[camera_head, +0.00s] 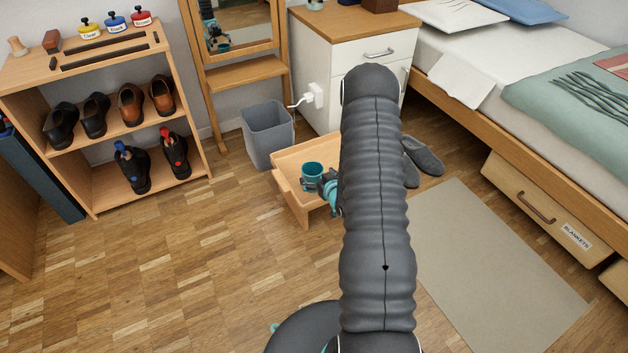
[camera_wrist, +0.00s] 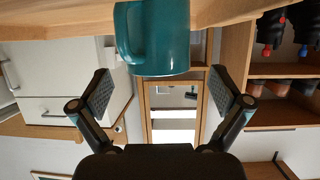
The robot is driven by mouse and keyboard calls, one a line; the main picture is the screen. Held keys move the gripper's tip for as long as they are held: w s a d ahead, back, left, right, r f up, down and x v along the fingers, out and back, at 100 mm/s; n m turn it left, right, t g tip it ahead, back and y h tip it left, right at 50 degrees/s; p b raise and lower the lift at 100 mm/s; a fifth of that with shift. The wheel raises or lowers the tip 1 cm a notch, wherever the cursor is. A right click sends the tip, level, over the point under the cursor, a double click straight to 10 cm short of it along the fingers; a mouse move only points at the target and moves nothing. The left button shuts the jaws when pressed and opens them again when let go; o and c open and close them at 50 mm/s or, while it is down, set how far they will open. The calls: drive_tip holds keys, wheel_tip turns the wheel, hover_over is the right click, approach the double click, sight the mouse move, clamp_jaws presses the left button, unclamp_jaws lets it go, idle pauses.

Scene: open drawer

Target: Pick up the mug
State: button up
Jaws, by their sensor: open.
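My gripper (camera_head: 327,187) is just to the right of the mug in the head view, partly hidden by my arm. In the wrist view my gripper (camera_wrist: 161,82) is open, its two fingers wide apart and empty. The mug is ahead of the fingertips, roughly centred between them. I cannot tell the exact gap.
A grey bin (camera_head: 268,135) stands beside the drawer. The white cabinet (camera_head: 350,55) rises behind it, and grey slippers (camera_head: 424,157) lie to the right. A shoe rack (camera_head: 200,160) is at left and a bed (camera_head: 480,100) at right. The wooden floor in front is clear.

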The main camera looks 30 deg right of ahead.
sight(309, 168)
drive_tip(key=x, duration=0.4)
drive_tip(key=shift+d, duration=0.1)
drive_tip(key=c, duration=1.4)
